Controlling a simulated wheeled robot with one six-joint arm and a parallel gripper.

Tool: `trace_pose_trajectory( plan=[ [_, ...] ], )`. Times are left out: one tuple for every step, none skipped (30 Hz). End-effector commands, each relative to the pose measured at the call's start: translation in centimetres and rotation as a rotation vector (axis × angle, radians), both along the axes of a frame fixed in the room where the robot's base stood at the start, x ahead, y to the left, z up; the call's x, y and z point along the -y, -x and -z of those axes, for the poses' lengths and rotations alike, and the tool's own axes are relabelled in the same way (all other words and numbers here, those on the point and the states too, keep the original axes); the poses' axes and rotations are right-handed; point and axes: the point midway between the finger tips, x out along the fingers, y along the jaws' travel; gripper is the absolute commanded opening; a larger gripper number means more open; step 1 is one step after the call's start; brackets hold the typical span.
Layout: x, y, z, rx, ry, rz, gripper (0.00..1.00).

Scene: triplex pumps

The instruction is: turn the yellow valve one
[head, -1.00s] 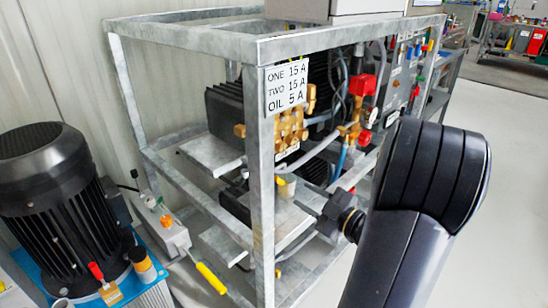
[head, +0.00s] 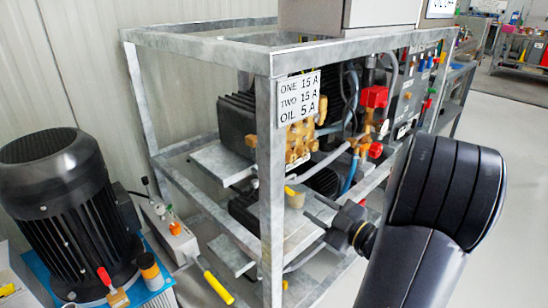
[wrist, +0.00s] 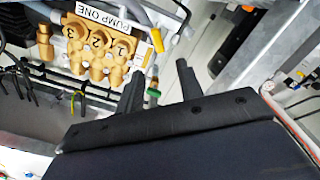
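A small yellow handle (wrist: 157,40) shows in the wrist view just beside the "PUMP ONE" label, ahead of my fingertips. A yellow piece (head: 291,190) shows in the head view behind the front post; I cannot tell for sure that it is the same one. The brass pump block (wrist: 100,45) carries the numbers 1, 2 and 3. My gripper (wrist: 160,68) is open, its two dark fingers apart and apparently empty.
A galvanised rack (head: 270,190) surrounds the pumps; its front post and rails stand close to my arm. A red valve part (head: 373,97) sits on the rack. A big black motor (head: 65,205) and a yellow-handled lever (head: 216,286) are at left. Open floor lies at right.

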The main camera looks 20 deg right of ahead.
Motion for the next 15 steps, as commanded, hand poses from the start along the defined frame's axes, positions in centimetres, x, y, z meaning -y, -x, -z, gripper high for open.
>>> trace_pose_trajectory(
  plan=[
    [0.0,0.0,0.0,0.0,0.0,0.0,0.35],
    [0.0,0.0,0.0,0.0,-0.001,0.0,0.35],
    [0.1,0.0,0.0,0.0,-0.001,0.0,0.35],
    [0.2,-0.1,0.0,-0.001,-0.001,0.001,0.35],
    [0.3,-0.1,0.0,-0.001,-0.002,0.001,0.35],
    [0.5,-0.1,0.2,-0.002,-0.003,0.001,0.35],
    [0.6,-0.2,0.3,-0.002,-0.003,0.001,0.35],
    [0.7,-0.2,0.4,-0.002,-0.003,0.001,0.35],
    [0.8,-0.3,0.6,-0.001,-0.002,0.0,0.35],
    [0.8,-0.3,0.8,0.0,-0.001,-0.001,0.35],
    [0.7,-0.5,0.9,0.0,0.001,-0.001,0.35],
    [0.6,-0.7,1.0,0.001,0.002,-0.003,0.35],
    [0.5,-0.9,1.1,0.001,0.003,-0.004,0.35],
    [0.4,-1.2,1.1,0.001,0.003,-0.004,0.35],
    [0.2,-1.6,1.1,0.002,0.002,-0.003,0.35]
  ],
)
